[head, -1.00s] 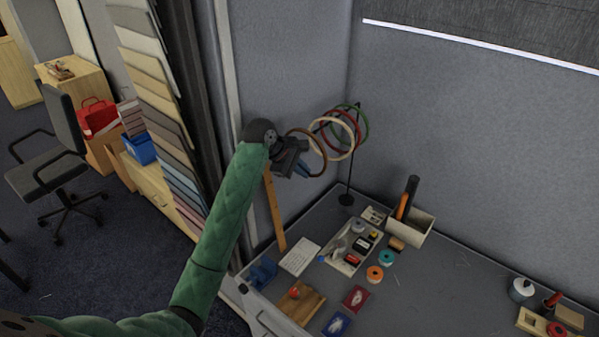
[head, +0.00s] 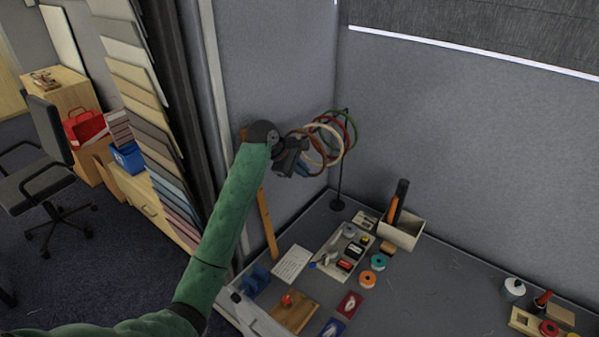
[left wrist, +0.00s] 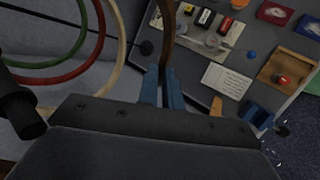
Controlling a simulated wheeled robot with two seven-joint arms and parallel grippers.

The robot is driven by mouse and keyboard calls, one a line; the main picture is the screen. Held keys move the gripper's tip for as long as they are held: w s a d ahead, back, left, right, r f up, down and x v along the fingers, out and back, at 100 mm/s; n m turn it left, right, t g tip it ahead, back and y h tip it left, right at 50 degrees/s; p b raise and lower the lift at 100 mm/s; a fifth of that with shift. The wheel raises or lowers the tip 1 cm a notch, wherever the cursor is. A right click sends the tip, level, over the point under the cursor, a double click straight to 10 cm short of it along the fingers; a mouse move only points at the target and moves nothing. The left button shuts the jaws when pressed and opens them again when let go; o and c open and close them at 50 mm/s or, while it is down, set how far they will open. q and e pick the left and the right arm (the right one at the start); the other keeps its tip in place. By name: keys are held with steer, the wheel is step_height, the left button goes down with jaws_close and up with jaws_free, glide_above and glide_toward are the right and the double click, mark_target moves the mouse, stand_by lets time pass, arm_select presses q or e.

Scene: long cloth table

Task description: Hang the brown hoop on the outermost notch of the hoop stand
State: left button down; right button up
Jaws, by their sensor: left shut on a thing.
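My left gripper (head: 303,169) is shut on the brown hoop (left wrist: 168,38), which stands up between its blue fingers in the left wrist view. The black hoop stand (head: 339,180) stands in the table's back corner, to the right of the gripper in the head view. A green hoop (left wrist: 77,58), a red hoop (left wrist: 97,45) and a cream hoop (left wrist: 122,50) hang at its top. In the head view the brown hoop overlaps the hanging hoops, and I cannot tell if they touch. The notches are too small to make out. My right gripper is not in view.
Below the gripper are a tray of small items (head: 322,260), a white card (head: 291,264) and a wooden board with a red knob (head: 294,314). A box with a black and orange item (head: 402,235) stands right of the stand. Grey walls close the corner.

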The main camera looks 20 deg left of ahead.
arm_select(q)
steer(key=shift+w+d, duration=0.25)
steer(key=shift+w, duration=0.4)
steer(key=shift+w+d+f, duration=0.2)
steer(key=shift+w+f, duration=0.25)
steer(key=shift+w, duration=0.1)
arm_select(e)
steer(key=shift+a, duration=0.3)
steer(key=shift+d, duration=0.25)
arm_select(q)
steer(key=c, duration=1.5)
jaws_free()
